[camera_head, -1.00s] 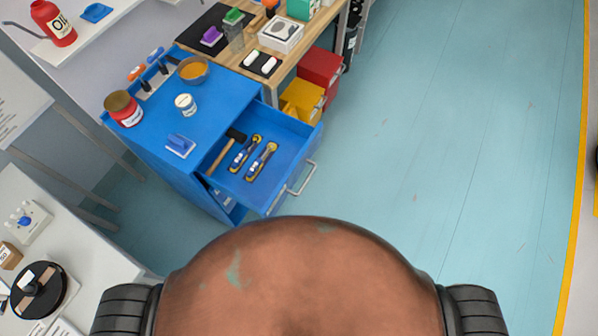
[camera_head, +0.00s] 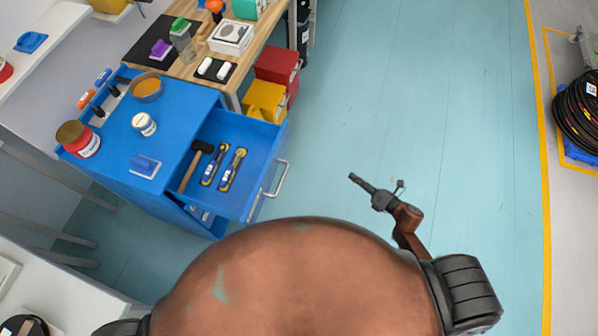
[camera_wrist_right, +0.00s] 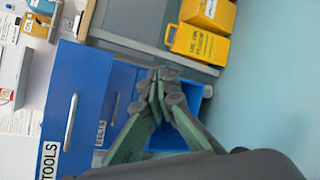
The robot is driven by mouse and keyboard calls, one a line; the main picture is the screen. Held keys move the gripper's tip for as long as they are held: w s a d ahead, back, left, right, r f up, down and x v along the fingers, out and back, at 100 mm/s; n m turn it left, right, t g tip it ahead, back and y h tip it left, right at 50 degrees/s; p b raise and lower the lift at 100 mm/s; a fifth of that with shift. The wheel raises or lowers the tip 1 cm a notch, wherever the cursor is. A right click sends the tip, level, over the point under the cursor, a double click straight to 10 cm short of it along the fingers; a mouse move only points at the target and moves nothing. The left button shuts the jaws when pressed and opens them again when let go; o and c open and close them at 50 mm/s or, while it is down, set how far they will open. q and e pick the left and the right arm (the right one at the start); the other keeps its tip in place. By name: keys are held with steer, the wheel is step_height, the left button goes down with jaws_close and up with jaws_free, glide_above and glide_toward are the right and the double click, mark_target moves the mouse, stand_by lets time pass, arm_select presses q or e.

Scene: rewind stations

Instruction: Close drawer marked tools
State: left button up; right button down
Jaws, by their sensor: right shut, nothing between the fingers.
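In the head view a blue drawer (camera_head: 263,150) is pulled out of the blue cabinet (camera_head: 190,105), with a hammer (camera_head: 195,165) and two yellow-ended tools (camera_head: 222,168) inside. Its silver handle (camera_head: 276,180) faces right. In the right wrist view a blue front marked TOOLS (camera_wrist_right: 60,100) stands at the left with its handle (camera_wrist_right: 71,125). A front marked BELTS (camera_wrist_right: 115,95) is beside it, farther back. My right gripper (camera_head: 354,178) is shut and empty, to the right of the drawer handle and apart from it. Its closed fingers show in the wrist view (camera_wrist_right: 158,80). My left gripper is out of view.
A red can (camera_head: 78,140), a white jar (camera_head: 144,124) and a bowl (camera_head: 146,88) stand on the cabinet. Yellow (camera_head: 264,101) and red bins (camera_head: 277,67) are beyond the drawer. A cable reel (camera_head: 578,110) is at the far right. The floor right of the drawer is clear.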

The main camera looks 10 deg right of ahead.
steer(key=s+a+r+n+g+y, duration=0.2)
steer(key=a+r+n+y, duration=0.1)
steer(key=a+r+n, duration=0.4)
steer(key=s+a+r+n+g+y, duration=0.3)
steer(key=a+r+n, duration=0.25)
steer(key=n, duration=0.35)
steer(key=w+p+x, duration=0.1)
steer(key=x, duration=1.2)
steer(key=shift+d+r, duration=0.2)
steer(key=shift+d, duration=0.1)
steer(key=shift+w, duration=0.1)
